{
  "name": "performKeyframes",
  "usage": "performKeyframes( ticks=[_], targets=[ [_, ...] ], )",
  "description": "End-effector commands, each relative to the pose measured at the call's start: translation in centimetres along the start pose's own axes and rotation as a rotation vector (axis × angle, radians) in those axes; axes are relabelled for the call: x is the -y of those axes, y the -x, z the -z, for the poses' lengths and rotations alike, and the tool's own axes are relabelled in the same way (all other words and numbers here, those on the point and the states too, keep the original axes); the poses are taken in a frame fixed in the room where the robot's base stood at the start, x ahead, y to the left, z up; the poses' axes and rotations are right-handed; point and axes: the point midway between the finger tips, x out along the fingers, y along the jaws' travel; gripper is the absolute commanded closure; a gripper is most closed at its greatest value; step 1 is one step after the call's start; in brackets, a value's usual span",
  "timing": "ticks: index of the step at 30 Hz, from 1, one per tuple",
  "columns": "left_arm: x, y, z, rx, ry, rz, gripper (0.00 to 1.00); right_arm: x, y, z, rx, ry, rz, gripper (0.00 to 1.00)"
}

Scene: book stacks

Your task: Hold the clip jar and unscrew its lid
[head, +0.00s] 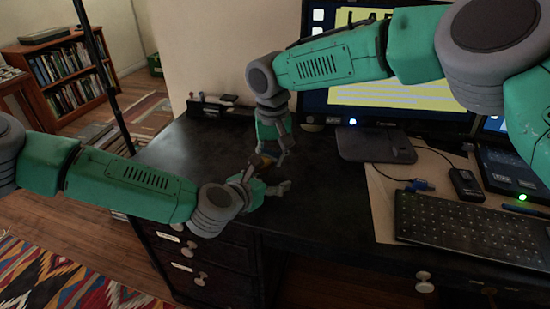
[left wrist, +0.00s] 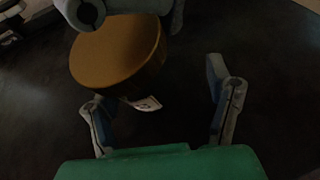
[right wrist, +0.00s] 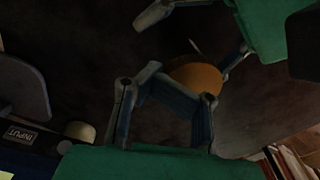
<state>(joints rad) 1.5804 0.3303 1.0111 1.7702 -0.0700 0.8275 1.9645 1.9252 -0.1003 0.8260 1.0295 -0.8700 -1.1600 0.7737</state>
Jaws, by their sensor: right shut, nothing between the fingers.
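The clip jar stands on the dark desk, with a round golden-brown lid (left wrist: 115,48). In the head view the jar is small and partly hidden between my grippers (head: 264,160). A white scrap, perhaps a label, shows beside it (left wrist: 146,103). My left gripper (left wrist: 162,105) is open, its fingers wide apart; the jar is just past the fingertips, towards the left finger. My right gripper (right wrist: 172,98) is shut and empty, close beside the lid (right wrist: 197,76). It comes down from above in the head view (head: 275,148). Contact with the lid cannot be told.
A monitor (head: 375,144), keyboard (head: 465,218) and small black box (head: 466,184) occupy the desk's right side. A dark pen tray (head: 222,106) lies at the back. The desk's front edge and drawers (head: 205,258) are close to my left arm.

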Motion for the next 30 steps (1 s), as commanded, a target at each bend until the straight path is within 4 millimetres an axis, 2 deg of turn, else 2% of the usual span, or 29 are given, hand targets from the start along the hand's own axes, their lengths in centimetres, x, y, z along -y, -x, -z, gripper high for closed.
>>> performKeyframes(
  ticks=[8,21,30],
  targets=[
    [0.1,0.5,0.0,0.0,0.001,0.005,0.31,0.2,0.0,0.0,-0.001,0.002,0.001,1.0],
    [0.1,6.5,0.0,0.0,0.0,0.003,0.31,0.1,0.1,0.0,-0.001,0.0,-0.001,1.0],
    [0.1,7.9,0.0,-0.001,0.0,0.001,0.31,0.0,0.1,0.1,-0.001,-0.001,-0.001,1.0]
  ],
)
